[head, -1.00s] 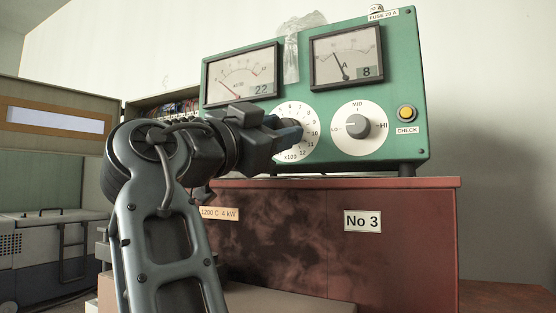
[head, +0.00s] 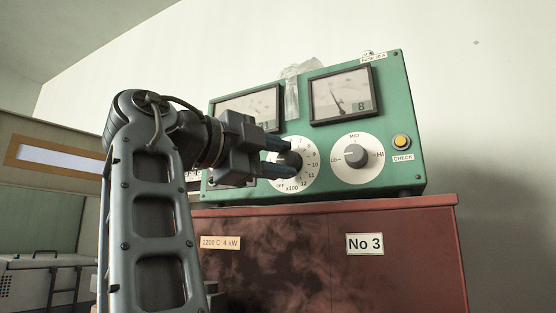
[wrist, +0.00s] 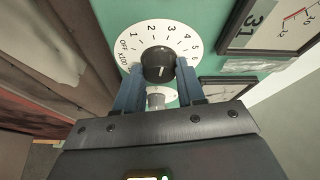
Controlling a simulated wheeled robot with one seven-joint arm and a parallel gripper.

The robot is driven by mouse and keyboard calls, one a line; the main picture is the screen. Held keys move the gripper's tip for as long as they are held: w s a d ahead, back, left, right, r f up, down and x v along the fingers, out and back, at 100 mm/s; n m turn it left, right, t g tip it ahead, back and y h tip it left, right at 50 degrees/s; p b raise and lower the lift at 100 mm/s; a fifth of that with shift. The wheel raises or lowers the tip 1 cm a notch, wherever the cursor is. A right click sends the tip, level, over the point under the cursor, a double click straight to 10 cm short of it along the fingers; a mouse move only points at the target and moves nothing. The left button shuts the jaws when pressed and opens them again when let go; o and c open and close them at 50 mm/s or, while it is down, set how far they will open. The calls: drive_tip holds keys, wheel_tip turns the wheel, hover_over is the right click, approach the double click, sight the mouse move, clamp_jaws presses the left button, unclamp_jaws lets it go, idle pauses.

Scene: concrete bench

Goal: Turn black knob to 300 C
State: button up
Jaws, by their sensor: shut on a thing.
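The black knob (head: 290,160) sits at the centre of a white round dial (head: 309,173) marked x100, on the green panel's lower part. It also shows in the wrist view (wrist: 158,62), with the dial's OFF and low numbers around it. A pale mark shows on its face; I cannot tell which number it points to. My gripper (head: 288,157) reaches in from the left, one blue finger above the knob and one below. In the wrist view my gripper (wrist: 160,76) has a finger on each side of the knob, shut on it. The fingers hide part of the dial.
A grey knob (head: 355,156) marked LO, MID, HI sits to the right, with a yellow CHECK button (head: 401,141) beyond. Two meters stand above; the left one (head: 246,108) is partly hidden by my arm. The panel stands on a red-brown cabinet (head: 410,235).

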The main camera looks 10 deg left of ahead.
drive_tip(key=shift+m, duration=0.5)
drive_tip(key=o, duration=1)
drive_tip(key=shift+o, duration=0.2)
